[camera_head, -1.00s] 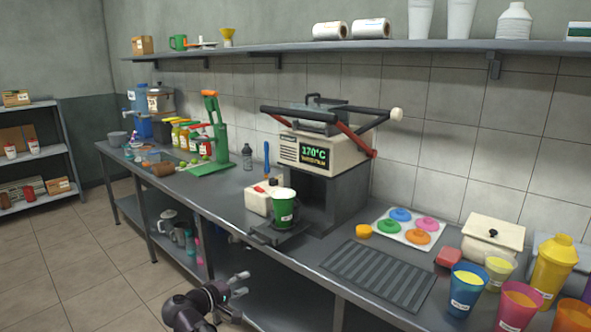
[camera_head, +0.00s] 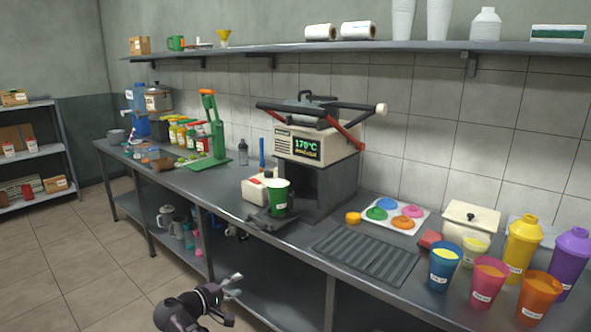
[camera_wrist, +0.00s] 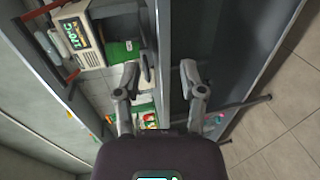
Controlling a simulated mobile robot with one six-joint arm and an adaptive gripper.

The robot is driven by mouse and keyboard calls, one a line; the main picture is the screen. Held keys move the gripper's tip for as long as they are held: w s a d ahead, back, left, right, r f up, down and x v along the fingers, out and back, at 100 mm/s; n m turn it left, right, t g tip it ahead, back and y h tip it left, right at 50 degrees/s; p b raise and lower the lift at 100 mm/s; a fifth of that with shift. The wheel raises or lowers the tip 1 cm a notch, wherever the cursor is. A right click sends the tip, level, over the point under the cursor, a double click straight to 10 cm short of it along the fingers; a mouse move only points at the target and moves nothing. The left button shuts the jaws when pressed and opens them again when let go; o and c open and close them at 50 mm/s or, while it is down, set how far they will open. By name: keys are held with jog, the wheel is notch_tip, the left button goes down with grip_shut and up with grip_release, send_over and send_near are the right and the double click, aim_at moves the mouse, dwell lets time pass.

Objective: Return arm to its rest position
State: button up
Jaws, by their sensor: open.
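My gripper (camera_head: 232,287) is in the head view at the bottom, in front of the counter's front edge and below the countertop. Its fingers are spread and empty. In the wrist view my gripper (camera_wrist: 158,78) also shows open, with nothing between its fingertips. The metal counter (camera_head: 222,198) lies beyond it. On the counter, a green cup (camera_head: 278,198) stands at the front of the sealing machine (camera_head: 312,150), whose display reads 170°C. The gripper is apart from the cup and the machine.
Filled cups, such as a blue one (camera_head: 443,268), and shakers (camera_head: 523,245) stand at the counter's right end. A green press (camera_head: 211,135) stands farther left. A lower shelf (camera_head: 262,270) is under the counter. The floor (camera_head: 90,265) at left is clear.

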jog(key=s+d+f+m+g+y, duration=0.15)
jog(key=d+f+g, duration=0.3)
jog(key=d, duration=0.55)
jog(key=d+f+m+g+y, duration=0.1)
jog(key=d+f+m+g, duration=0.3)
jog(key=d, duration=0.5)
jog(key=s+d+f+m+g+y, duration=0.5)
jog(key=s+d+y, duration=0.4)
jog(key=d, duration=0.5)
notch_tip(320, 180, up, 20)
jog(key=s+t+h+p, duration=0.1)
jog(key=p, duration=2)
jog(key=shift+a, duration=0.35)
